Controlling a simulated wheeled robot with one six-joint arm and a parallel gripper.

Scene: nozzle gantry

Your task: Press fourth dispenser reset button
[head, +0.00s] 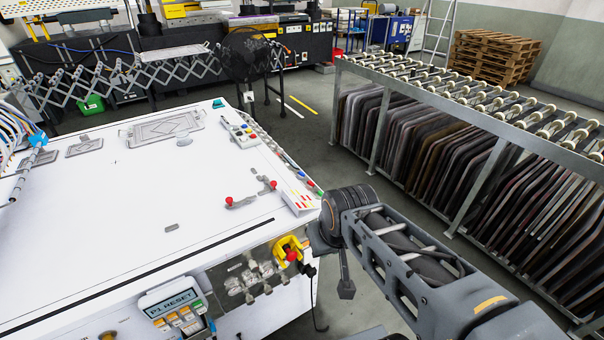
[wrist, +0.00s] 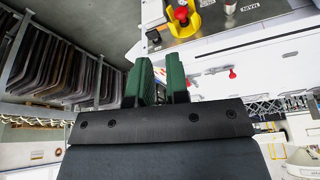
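A small panel labelled "P1 RESET" (head: 174,306) sits at the front edge of the white machine, at the bottom of the head view. Several small orange, white and green buttons (head: 183,318) lie under its label; their own markings are too small to read. My gripper (wrist: 160,78) shows in the wrist view as two green fingers with a narrow gap between them and nothing held. In the head view my arm reaches to the machine's right front corner, to the right of the panel and apart from it. The fingers are not clearly seen there.
A red emergency button on a yellow mount (head: 291,251) sits at the machine's front corner, near my arm; it also shows in the wrist view (wrist: 182,14). Red knobs (head: 229,200) stand on the white top. A roller rack (head: 480,105) with dark panels stands right.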

